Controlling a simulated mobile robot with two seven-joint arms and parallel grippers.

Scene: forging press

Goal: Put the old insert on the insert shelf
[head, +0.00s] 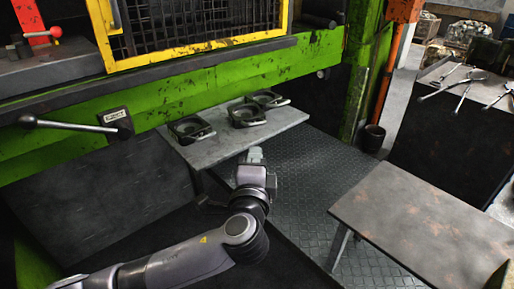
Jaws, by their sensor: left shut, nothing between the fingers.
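Three dark square inserts with round recesses and handles rest on a grey shelf (222,150) in front of the green press. One insert (190,129) is at the shelf's left end, one (246,115) is in the middle, and one (267,98) is at the back right. I cannot tell by look which is the old insert. My left gripper (251,154) is at the shelf's front edge, apart from the inserts, shut and empty. Its fingertips are small and partly hard to make out. My right gripper is not in view.
The green press (160,97) with a yellow-framed mesh guard (190,22) stands behind the shelf. A lever (70,124) sticks out at left. A bare metal table (425,225) stands at right, and a dark bench with tongs (458,85) beyond it. Chequered floor (305,180) lies open between.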

